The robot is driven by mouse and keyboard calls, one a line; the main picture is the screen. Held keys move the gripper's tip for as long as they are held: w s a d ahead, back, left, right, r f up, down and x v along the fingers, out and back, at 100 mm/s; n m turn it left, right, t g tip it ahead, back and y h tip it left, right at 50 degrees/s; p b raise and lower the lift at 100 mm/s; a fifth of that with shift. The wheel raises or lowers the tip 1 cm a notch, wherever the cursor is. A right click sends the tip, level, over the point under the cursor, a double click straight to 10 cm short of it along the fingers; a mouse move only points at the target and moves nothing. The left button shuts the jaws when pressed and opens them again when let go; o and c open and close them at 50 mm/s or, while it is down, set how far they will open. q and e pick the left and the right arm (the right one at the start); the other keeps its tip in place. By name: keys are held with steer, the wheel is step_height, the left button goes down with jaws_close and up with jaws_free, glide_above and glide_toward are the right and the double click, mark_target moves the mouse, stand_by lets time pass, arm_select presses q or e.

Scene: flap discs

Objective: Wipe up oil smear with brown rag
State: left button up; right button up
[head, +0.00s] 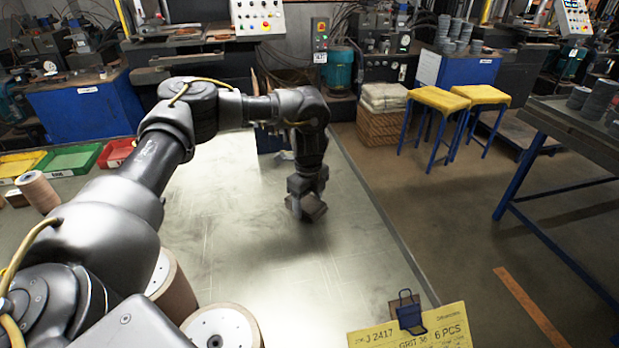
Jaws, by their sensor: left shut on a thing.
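My left arm reaches over the pale metal tabletop (260,265), and its gripper (306,194) points down near the table's right side. The gripper is shut on a small, bunched brown rag (313,210). The rag is at or just above the tabletop; I cannot tell whether it touches. Faint grey smudges mark the metal around it, but I cannot pick out the oil smear with certainty. Part of the surface is hidden behind my arm. My right gripper is not in view.
Cardboard-sided rolls (222,328) stand at the near left. A yellow label card (420,330) with a dark clip is at the front edge. Green (70,160) and red (116,152) trays lie at the far left. The middle of the tabletop is clear.

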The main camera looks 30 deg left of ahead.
arm_select(q)
steer(key=r, duration=0.1)
steer(key=r+p, duration=0.2)
steer(key=shift+s+r, duration=0.3)
steer(key=shift+w+r+p, duration=0.2)
steer(key=shift+r+p, duration=0.8)
steer(key=shift+p, duration=0.1)
steer(key=shift+s+r+p, duration=0.1)
steer(key=shift+r+p, duration=0.4)
steer(key=shift+r, duration=0.1)
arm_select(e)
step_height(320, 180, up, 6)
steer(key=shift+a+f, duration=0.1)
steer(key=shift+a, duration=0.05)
